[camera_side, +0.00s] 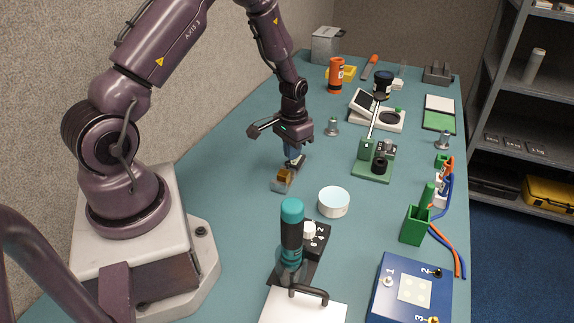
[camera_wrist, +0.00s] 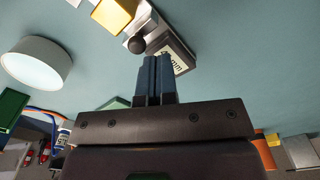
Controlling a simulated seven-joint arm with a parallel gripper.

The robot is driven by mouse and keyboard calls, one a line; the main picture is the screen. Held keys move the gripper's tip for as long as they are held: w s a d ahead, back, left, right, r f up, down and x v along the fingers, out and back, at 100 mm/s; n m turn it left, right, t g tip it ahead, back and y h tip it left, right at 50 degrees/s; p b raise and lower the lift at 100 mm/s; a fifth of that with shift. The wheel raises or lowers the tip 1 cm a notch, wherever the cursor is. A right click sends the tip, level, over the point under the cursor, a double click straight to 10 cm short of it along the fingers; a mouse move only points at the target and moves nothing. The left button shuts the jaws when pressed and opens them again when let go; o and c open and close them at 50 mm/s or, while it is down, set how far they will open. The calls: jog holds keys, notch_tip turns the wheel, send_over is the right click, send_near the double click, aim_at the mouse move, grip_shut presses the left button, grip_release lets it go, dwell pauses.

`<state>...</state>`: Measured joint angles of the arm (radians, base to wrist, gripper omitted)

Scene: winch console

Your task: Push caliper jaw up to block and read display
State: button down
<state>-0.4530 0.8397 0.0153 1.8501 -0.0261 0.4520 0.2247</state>
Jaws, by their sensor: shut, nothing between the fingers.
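The caliper (camera_side: 298,164) lies on the teal table below my gripper (camera_side: 292,152); the gripper hides part of it. A yellow-brown block (camera_side: 281,180) sits at the caliper's near end. In the wrist view the block (camera_wrist: 113,13) is at the top, beside the metal jaw part. A round dark knob (camera_wrist: 137,45) stands on the caliper. The grey display housing (camera_wrist: 174,56) shows "mm"; its digits are covered by my fingers. My gripper's blue fingers (camera_wrist: 156,62) are together and empty, close to the knob and display. I cannot tell if they touch, or whether the jaw meets the block.
A white round pot (camera_side: 334,204) stands right of the block. A teal-handled lever (camera_side: 291,225) stands nearer, and a green stand (camera_side: 374,165) farther right. Table left of the caliper is clear.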

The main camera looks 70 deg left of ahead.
jog(key=shift+f, duration=0.35)
dwell(0.3)
jog(key=shift+f, duration=0.4)
jog(key=shift+r, duration=0.25)
jog(key=shift+s+d, duration=0.75)
dwell(1.0)
jog(key=shift+w+a, duration=0.1)
jog(key=shift+w+a, duration=0.25)
notch_tip(320, 180, up, 7)
dwell(0.9)
